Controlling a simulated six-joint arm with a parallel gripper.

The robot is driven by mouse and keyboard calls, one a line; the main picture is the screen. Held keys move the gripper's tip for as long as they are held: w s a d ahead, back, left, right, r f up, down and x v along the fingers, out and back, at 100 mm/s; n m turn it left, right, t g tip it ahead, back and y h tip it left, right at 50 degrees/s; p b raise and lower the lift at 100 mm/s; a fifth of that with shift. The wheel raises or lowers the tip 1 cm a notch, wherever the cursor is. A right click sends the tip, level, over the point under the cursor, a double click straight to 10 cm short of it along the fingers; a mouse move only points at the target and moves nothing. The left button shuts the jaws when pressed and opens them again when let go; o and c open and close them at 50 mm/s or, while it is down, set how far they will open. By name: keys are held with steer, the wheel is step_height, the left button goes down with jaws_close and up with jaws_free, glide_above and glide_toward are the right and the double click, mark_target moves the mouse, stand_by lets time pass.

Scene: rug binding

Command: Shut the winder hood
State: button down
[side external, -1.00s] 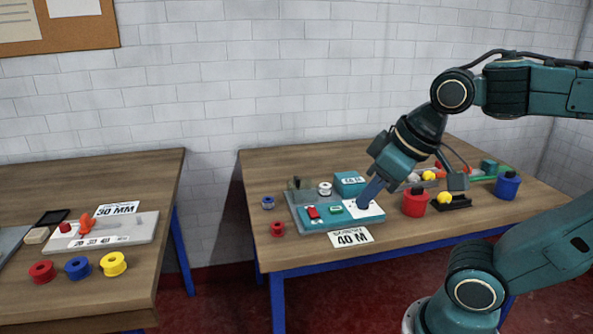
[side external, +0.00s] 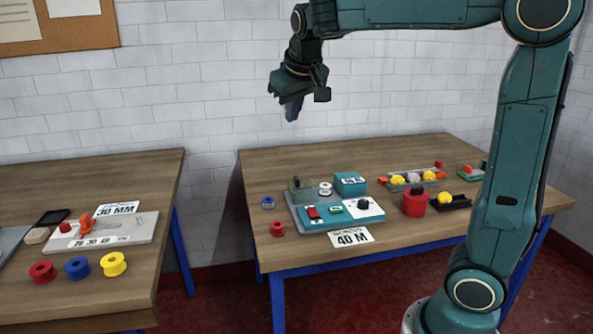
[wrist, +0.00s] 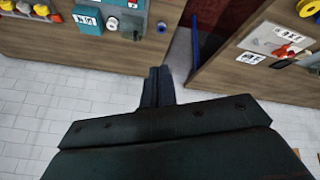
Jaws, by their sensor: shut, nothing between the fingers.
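The winder (side external: 318,221) is a grey and teal unit on the right-hand table. It carries a red switch (side external: 313,212), a green button (side external: 336,209), a black knob (side external: 363,204) on a white plate, a white spool (side external: 325,189) and a teal box (side external: 350,184). A translucent greenish panel (side external: 301,191), seemingly the hood, stands at its back left; its exact angle is hard to tell. The teal box also shows in the wrist view (wrist: 88,19). My gripper (side external: 292,112) is shut and empty, pointing down high above the winder's back left; its fingers also show in the wrist view (wrist: 158,84).
Blue (side external: 268,202) and red (side external: 278,229) spools lie left of the winder. A red canister (side external: 415,203), a black tray (side external: 452,202) and a rack of coloured balls (side external: 412,178) stand to its right. The left table (side external: 150,190) holds another board. The air around my gripper is clear.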

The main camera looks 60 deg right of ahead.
steer(key=w+d+f+m+g+h, duration=0.1)
steer(key=w+d+f+m, duration=0.2)
steer(key=w, duration=0.4)
steer(key=w+d+f+g+h, duration=0.1)
steer(key=w+d+f, duration=0.2)
steer(key=w+d, duration=0.3)
steer(key=w+d+f+m+g, duration=0.1)
steer(key=w+f, duration=0.2)
steer(key=f, duration=0.4)
steer(key=w+d+f+m+g+h, duration=0.1)
steer(key=w+d+f+m+g, duration=0.1)
steer(key=f, duration=0.6)
steer(key=shift+w+f+m, duration=0.15)
steer(key=shift+w+m, duration=0.15)
steer(key=shift+w, duration=0.1)
steer(key=shift+d+f, duration=0.2)
steer(key=shift+d, duration=0.1)
glide_toward(294, 185)
steer(key=w+f, duration=0.1)
steer(key=f, duration=0.1)
steer(key=w+f, duration=0.1)
steer(key=f, duration=0.1)
steer(key=shift+w+d, duration=0.1)
steer(key=shift+w, duration=0.3)
steer(key=shift+s+d, duration=1.25)
steer(key=shift+s, duration=0.05)
